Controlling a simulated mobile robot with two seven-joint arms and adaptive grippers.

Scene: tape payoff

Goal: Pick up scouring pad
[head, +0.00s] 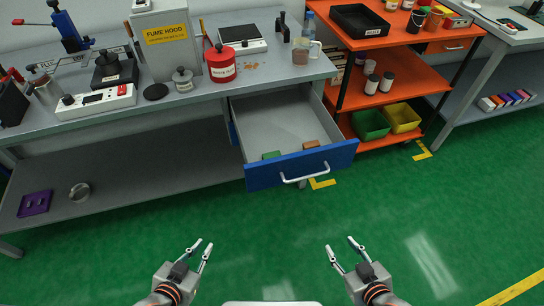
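An open blue-fronted drawer (253,178) under the left workbench holds two small items near its front wall. One is a flat green piece (270,155), which looks like the scouring pad. The other is a brown block (311,145) to its right. Both are partly hidden by the drawer front. My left gripper (204,243) is open and empty, below and left of the drawer in the picture. My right gripper (339,243) is open and empty, below and right of the drawer handle (303,177). Neither gripper touches anything.
The workbench (200,103) carries a fume hood box (165,40), a red can (220,64) and a scale (243,38). An orange cart (400,62) with green and yellow bins stands right of the drawer. The green floor (270,235) before the drawer is clear.

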